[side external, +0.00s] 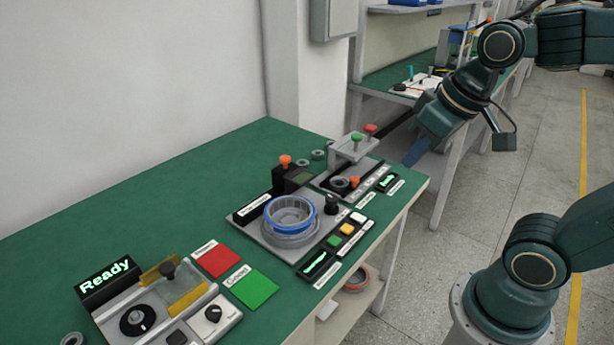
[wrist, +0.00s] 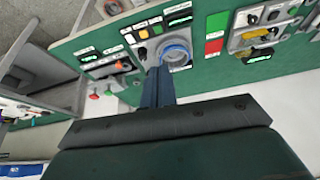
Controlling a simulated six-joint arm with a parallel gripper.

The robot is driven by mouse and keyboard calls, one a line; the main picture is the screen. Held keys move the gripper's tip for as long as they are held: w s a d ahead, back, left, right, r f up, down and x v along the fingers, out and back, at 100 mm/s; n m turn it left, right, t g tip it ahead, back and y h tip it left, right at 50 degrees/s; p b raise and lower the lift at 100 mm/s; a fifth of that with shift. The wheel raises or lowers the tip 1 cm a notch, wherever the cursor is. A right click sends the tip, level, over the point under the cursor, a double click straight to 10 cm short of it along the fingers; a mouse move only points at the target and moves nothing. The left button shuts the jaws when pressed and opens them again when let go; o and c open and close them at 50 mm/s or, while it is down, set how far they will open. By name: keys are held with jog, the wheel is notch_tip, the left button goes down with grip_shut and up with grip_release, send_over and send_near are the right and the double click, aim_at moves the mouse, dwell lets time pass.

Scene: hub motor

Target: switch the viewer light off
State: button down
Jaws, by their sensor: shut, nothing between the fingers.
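My gripper (side external: 413,156) is shut and empty, in the air by the right end of the green bench in the side view. Its closed fingers (wrist: 158,82) also show in the wrist view. The middle station (side external: 248,222) has a blue-rimmed ring (side external: 290,214), a black knob (side external: 331,204), and white, yellow and green buttons (side external: 346,229). The left station (side external: 150,300) has a "Ready" display (side external: 108,278), a yellow-sided part and a black rotary switch (side external: 213,313). The labels are too small to read, so I cannot tell which control is the viewer light's.
A small station (side external: 352,152) with red and green knobs stands at the right end of the bench (side external: 130,195). Red (side external: 216,260) and green (side external: 250,289) pads lie between the left and middle stations. Another bench (side external: 385,78) stands behind. The left rear of the bench is clear.

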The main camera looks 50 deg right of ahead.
jog(key=shift+n+t, duration=0.4)
jog(key=shift+s+a+r, duration=0.1)
jog(key=shift+s+a, duration=0.1)
jog(key=shift+s, duration=0.45)
jog(key=shift+s+a+r, duration=0.15)
jog(key=shift+s+a, duration=0.05)
jog(key=shift+s, duration=0.4)
jog(key=shift+s+a+r, duration=0.1)
jog(key=shift+s+a, duration=0.1)
jog(key=shift+s, duration=0.45)
jog(key=shift+w, duration=0.2)
jog(key=m+g, duration=0.6)
jog(key=m, duration=1.2)
send_over(353, 215)
notch_tip(353, 215, down, 15)
jog(key=shift+f, duration=0.1)
notch_tip(353, 215, down, 14)
jog(key=shift+r, duration=0.1)
